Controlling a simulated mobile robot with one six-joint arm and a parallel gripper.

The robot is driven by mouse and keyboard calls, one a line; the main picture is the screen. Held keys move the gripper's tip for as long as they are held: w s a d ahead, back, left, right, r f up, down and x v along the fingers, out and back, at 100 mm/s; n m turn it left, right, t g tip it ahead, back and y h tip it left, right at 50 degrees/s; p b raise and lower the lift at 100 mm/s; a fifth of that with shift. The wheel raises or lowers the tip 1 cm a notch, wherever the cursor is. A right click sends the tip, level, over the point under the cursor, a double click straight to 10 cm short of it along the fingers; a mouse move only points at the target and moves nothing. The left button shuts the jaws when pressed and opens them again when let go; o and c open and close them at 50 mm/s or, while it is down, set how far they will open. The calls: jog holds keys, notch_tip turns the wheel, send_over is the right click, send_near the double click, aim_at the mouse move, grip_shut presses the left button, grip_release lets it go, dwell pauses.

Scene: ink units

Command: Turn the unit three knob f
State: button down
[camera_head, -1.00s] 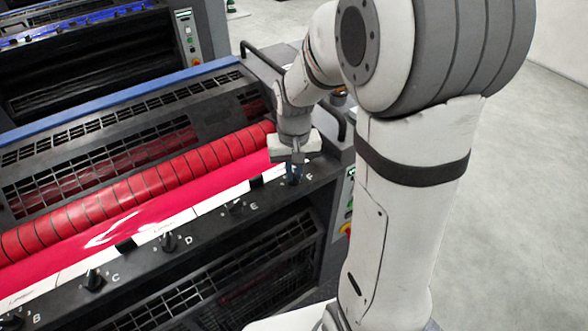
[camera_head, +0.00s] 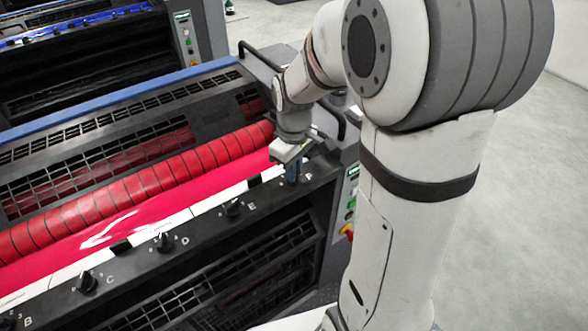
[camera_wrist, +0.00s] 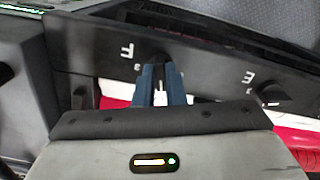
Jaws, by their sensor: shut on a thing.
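My gripper (camera_head: 293,178) is at the right end of the dark front rail (camera_head: 205,231), beside the letter F. In the wrist view its two blue fingers (camera_wrist: 159,80) point at the rail and are shut on knob f (camera_wrist: 160,60), just below and right of the printed F. The fingers cover most of this dark knob, so its pointer cannot be read. Knob e (camera_head: 234,208) stands to the left along the rail in the head view. It also shows at the right in the wrist view (camera_wrist: 272,93).
Knob d (camera_head: 164,242) and knob c (camera_head: 87,281) sit further left on the rail. The red inked roller (camera_head: 140,190) lies behind it. A black handle (camera_head: 338,118) and a button panel (camera_head: 351,190) are near my arm. Grey floor is open at the right.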

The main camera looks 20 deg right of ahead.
jog(key=shift+n, duration=0.7)
jog(key=c, duration=1.5)
grip_release()
jog(key=shift+r, duration=0.1)
notch_tip(320, 180, up, 8)
jog(key=shift+f, duration=0.2)
